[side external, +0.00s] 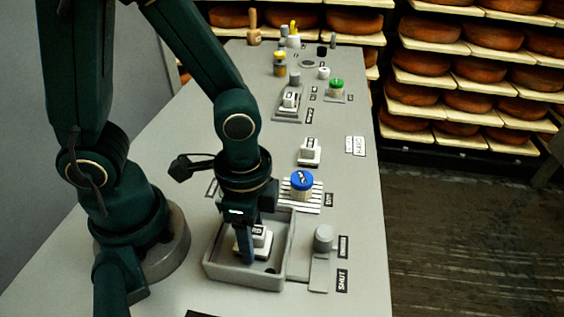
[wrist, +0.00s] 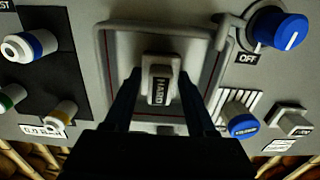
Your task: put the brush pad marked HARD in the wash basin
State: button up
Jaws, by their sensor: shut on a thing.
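The brush pad marked HARD (wrist: 158,88) is between the fingers of my gripper (wrist: 159,76), which is shut on its handle in the wrist view. In the side view the pad (side external: 262,238) is white with a dark label, inside the walls of the grey wash basin (side external: 245,278). My gripper (side external: 246,257) reaches down into the basin from above. The basin's rim (wrist: 155,25) frames the pad in the wrist view. I cannot tell whether the pad touches the basin floor; a finger hides part of it.
A blue-lidded jar (side external: 302,180) stands on a slatted rack behind the basin. A grey knob (side external: 323,238) stands to its right. Another white pad (side external: 310,151) sits farther back. In the wrist view, a blue knob (wrist: 283,29) is at upper right and several cups (wrist: 30,46) at left.

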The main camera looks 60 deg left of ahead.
jog(key=shift+f, duration=0.15)
jog(key=o, duration=1.4)
jog(key=shift+c, duration=0.2)
notch_tip(320, 180, up, 12)
jog(key=w+a+r+n+t, duration=0.1)
jog(key=a+r+n+t, duration=0.1)
jog(key=a+n+t, duration=0.3)
jog(key=shift+a+r+n+t, duration=0.3)
jog(key=shift+a+n, duration=0.5)
jog(key=shift+n, duration=1.2)
